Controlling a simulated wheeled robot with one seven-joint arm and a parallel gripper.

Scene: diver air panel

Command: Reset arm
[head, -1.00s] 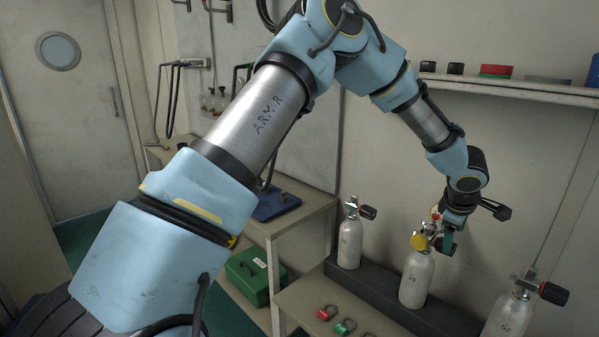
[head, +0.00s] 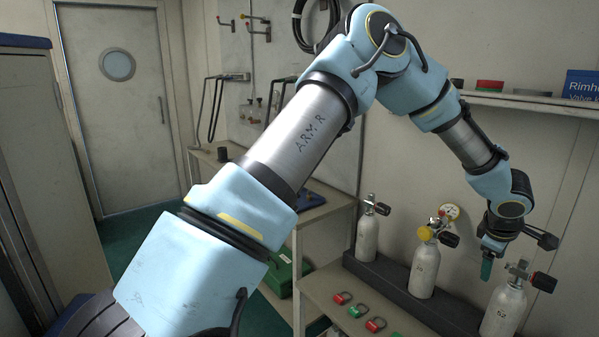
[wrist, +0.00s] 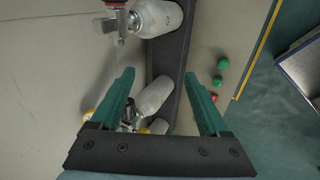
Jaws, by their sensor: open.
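My gripper (head: 487,265) hangs fingers-down in the head view, between the middle and right cylinders and apart from both. Its teal fingers also show spread and empty in the wrist view (wrist: 159,78). The middle white cylinder (head: 424,275) stands upright, with a yellow knob (head: 424,233) and a round gauge (head: 449,212) at its top. The right cylinder (head: 502,311), marked 62, has a black and red valve knob (head: 543,282). The left cylinder (head: 367,236) stands further back. In the wrist view, one cylinder (wrist: 158,18) is beyond the fingertips and another (wrist: 153,97) shows between the fingers.
The cylinders stand in a dark rack (head: 395,292) along the wall. Red and green padlock-like pieces (head: 357,311) lie on the bench in front. A shelf (head: 530,103) with small items runs above. A green case (head: 283,272) is under the side bench.

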